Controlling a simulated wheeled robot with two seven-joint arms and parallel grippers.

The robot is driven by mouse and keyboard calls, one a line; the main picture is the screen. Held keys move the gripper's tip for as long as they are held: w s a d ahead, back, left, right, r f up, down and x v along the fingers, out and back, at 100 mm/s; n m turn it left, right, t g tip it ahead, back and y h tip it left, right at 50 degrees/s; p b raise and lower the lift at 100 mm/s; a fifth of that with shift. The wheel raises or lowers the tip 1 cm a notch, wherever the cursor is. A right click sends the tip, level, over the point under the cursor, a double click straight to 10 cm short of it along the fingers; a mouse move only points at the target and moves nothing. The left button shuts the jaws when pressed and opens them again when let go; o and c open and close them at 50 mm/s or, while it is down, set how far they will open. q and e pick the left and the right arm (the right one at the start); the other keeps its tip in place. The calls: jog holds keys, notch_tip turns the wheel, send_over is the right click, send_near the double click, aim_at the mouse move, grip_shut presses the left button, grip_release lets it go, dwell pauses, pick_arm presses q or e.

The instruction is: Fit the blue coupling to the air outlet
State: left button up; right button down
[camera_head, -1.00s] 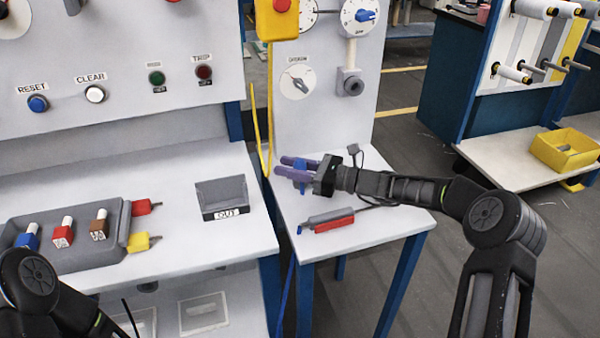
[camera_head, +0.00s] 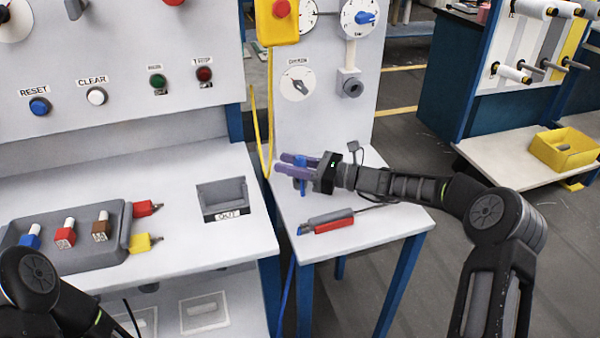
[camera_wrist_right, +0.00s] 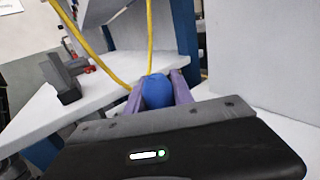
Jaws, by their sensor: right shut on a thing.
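The blue coupling (camera_head: 300,172) is between the purple fingers of my right gripper (camera_head: 297,166), held above the small side table. It also shows in the right wrist view (camera_wrist_right: 157,91), where the fingers (camera_wrist_right: 160,92) close on it from both sides.
A red and grey tool (camera_head: 328,221) lies on the side table (camera_head: 385,235). The OUT box (camera_head: 222,198) and a grey tray (camera_head: 122,235) stand on the left bench. The table's right part is clear.

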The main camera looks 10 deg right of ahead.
jog(key=shift+r+p, duration=1.2)
jog(key=shift+r, duration=0.4)
